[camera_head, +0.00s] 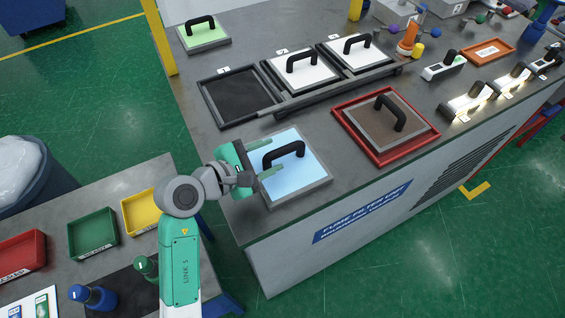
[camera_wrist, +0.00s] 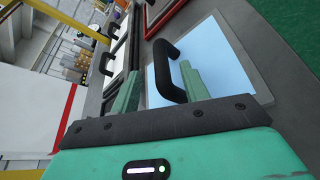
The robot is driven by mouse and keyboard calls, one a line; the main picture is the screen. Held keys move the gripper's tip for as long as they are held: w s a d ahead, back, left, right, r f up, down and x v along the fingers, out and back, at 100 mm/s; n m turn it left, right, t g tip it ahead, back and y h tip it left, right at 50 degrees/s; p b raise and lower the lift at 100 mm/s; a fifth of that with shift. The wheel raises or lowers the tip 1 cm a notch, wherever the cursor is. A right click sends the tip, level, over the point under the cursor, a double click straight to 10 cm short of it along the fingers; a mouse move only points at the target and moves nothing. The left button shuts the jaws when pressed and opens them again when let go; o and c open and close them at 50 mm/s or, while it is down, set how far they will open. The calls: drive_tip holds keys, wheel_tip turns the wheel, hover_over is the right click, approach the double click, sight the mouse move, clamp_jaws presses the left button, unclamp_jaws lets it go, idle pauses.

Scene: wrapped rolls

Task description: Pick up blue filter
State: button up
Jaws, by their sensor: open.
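The blue filter (camera_head: 308,172) is a square light-blue panel in a grey frame with a black arched handle (camera_head: 284,153). It lies flat near the front left corner of the grey bench. It also shows in the wrist view (camera_wrist: 222,60). My gripper (camera_head: 266,158) is open at the left part of this filter, its green fingers pointing toward the handle. In the wrist view, the handle (camera_wrist: 165,62) appears between my two fingers (camera_wrist: 160,88), closer to the right one. I cannot tell whether either finger touches it.
A brown filter in a red tray (camera_head: 433,140) lies to the right. Behind are an empty black tray (camera_head: 205,97) and two white filters (camera_head: 300,71) in trays. A green filter (camera_head: 203,38) is at the back left. A lower table with coloured bins (camera_head: 94,234) stands at left.

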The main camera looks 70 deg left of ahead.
sight(276, 153)
drive_tip(key=x, duration=0.5)
drive_tip(key=shift+w+f, duration=0.15)
drive_tip(key=shift+c, duration=0.3)
clamp_jaws()
